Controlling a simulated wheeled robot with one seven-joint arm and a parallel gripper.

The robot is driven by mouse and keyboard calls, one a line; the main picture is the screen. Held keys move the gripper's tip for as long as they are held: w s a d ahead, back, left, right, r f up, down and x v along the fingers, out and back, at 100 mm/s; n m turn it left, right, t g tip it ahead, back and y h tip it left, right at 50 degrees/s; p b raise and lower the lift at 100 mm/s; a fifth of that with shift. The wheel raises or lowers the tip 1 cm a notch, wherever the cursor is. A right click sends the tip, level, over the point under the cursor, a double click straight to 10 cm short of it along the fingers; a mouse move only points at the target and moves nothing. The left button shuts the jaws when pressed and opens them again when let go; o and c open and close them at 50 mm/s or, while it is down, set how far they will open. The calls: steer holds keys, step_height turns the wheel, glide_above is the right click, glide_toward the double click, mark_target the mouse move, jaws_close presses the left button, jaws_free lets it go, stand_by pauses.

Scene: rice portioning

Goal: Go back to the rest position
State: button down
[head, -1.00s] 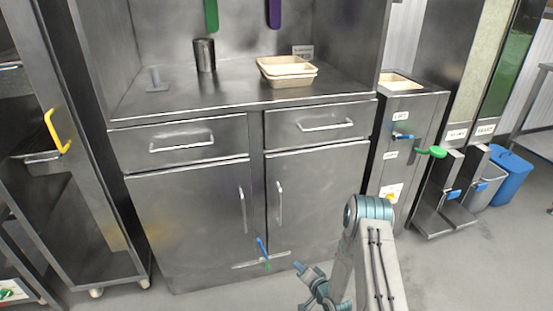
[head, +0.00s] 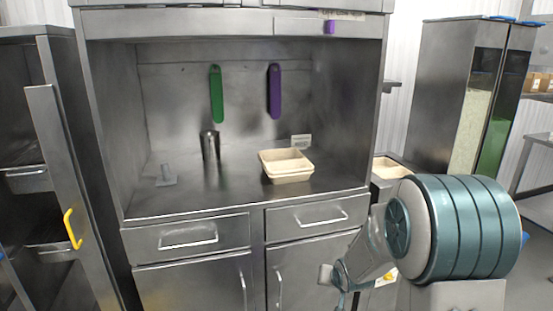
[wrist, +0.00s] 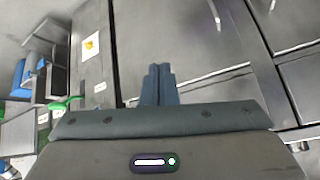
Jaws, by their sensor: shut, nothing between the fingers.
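My gripper shows in the wrist view (wrist: 159,72) with its two blue-grey fingers together and nothing between them. It is in front of the steel cabinet (wrist: 195,45), whose doors and handles show sideways behind the fingers. In the head view my arm is raised at the lower right, and its large teal joint hides part of the dispenser area. The gripper's fingers are not clearly visible in the head view.
Beige trays (head: 286,165), a steel cylinder (head: 210,146) and a small steel tool (head: 166,176) are on the counter (head: 240,198). Green (head: 216,95) and purple (head: 275,90) utensils hang behind.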

steer(key=s+a+r+n+g+p, duration=0.1)
steer(key=s+r+g+p, duration=0.3)
steer(key=s+r+p, duration=0.6)
steer(key=s+r, duration=1.4)
steer(key=s, duration=0.3)
steer(key=shift+n+g, duration=0.4)
